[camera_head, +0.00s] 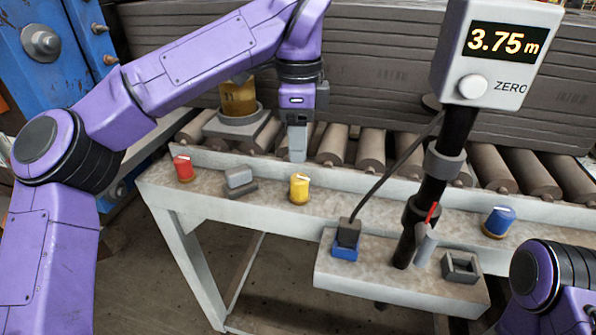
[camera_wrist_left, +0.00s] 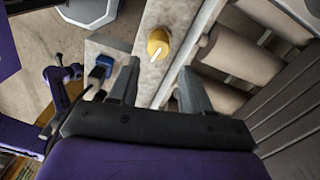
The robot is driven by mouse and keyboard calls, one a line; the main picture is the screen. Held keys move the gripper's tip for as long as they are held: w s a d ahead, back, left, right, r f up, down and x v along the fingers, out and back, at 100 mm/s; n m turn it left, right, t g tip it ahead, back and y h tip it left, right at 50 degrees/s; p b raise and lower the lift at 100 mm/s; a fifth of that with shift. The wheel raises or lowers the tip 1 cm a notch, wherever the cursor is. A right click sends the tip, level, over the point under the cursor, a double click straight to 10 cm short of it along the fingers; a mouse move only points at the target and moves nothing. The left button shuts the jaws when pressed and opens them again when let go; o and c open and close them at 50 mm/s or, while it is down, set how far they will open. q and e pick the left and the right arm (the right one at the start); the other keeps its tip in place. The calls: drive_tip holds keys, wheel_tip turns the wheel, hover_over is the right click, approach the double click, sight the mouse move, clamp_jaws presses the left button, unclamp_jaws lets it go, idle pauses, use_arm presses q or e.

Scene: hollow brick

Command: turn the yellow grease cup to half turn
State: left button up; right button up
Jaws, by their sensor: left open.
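The yellow grease cup (camera_head: 300,187) stands upright on the grey ledge in front of the rollers, with a white pointer line on its top. It also shows in the left wrist view (camera_wrist_left: 158,44), beyond and between the two fingertips. My left gripper (camera_head: 297,150) hangs just above and behind the cup in the head view, fingers pointing down. In the left wrist view my left gripper (camera_wrist_left: 158,80) has its fingers wide apart with nothing between them. The gripper does not touch the cup. My right gripper is not in view; only part of my right arm shows at the lower right.
A red cup (camera_head: 183,168), a grey block switch (camera_head: 239,180) and a blue cup (camera_head: 498,222) share the ledge. A black post carries a display box (camera_head: 497,50) reading 3.75 m. A cable runs to a blue socket (camera_head: 345,245) on the lower shelf. Rollers (camera_head: 370,147) lie behind.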

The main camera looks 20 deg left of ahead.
use_arm(q)
wheel_tip(320, 180, up, 3)
drive_tip(key=shift+r+p, duration=0.1)
drive_tip(key=shift+p, duration=0.75)
wheel_tip(320, 180, up, 10)
drive_tip(key=p, duration=0.2)
drive_tip(key=shift+r, duration=0.15)
